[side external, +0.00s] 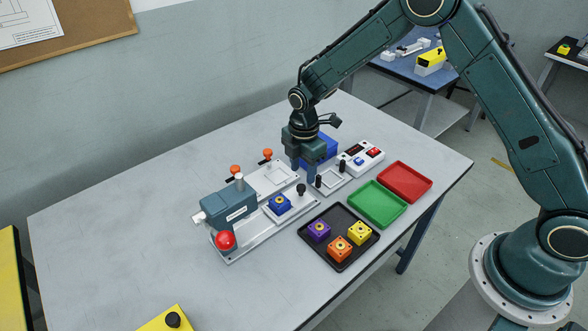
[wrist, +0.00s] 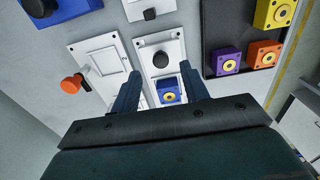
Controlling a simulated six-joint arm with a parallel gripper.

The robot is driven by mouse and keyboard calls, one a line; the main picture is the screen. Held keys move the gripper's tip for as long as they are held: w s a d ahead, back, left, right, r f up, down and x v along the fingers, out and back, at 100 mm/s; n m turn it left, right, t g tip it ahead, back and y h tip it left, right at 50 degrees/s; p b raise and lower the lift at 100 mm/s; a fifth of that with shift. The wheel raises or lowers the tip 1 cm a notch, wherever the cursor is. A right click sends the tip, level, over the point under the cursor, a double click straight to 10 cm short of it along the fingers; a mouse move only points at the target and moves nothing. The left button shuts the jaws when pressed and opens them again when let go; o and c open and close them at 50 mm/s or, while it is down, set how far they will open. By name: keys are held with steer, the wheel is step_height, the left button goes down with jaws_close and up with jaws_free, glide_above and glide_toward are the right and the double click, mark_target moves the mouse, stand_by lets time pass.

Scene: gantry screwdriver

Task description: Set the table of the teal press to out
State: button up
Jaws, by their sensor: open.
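The teal press (side external: 228,207) with a red ball (side external: 225,240) stands at the left end of a pale base. Its white table (side external: 291,210) sits on the base to the right of the press head. A blue block (side external: 280,203) with a yellow ring rests on it, also seen in the wrist view (wrist: 168,90). A black knob (side external: 301,189) is at the table's right end; it shows in the wrist view (wrist: 161,60). My gripper (side external: 303,171) is open and empty, above and behind the knob. In the wrist view its fingers (wrist: 160,74) straddle the area by the knob and block.
A pale fixture (side external: 277,176) with orange-knobbed clamps lies behind the base. A small frame with black posts (side external: 318,181), a button box (side external: 361,158) and a blue box (side external: 328,147) are close right. In front lie a black tray (side external: 318,250) of blocks, green (side external: 377,204) and red (side external: 405,181) trays.

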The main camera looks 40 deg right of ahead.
step_height(320, 180, up, 9)
stand_by(0.4)
steer(key=shift+d+r, duration=0.1)
steer(key=s+d+r+m+t, duration=0.4)
steer(key=s+r+m, duration=0.5)
steer(key=s+r, duration=0.65)
steer(key=s+d+r+m, duration=0.1)
steer(key=s+m, duration=0.3)
steer(key=s, duration=0.4)
steer(key=s+d+r+m+t, duration=0.1)
steer(key=s+d+r+m, duration=0.1)
steer(key=s+m, duration=0.3)
steer(key=s, duration=0.2)
steer(key=shift+s+r+t, duration=0.3)
steer(key=shift+s+r, duration=0.05)
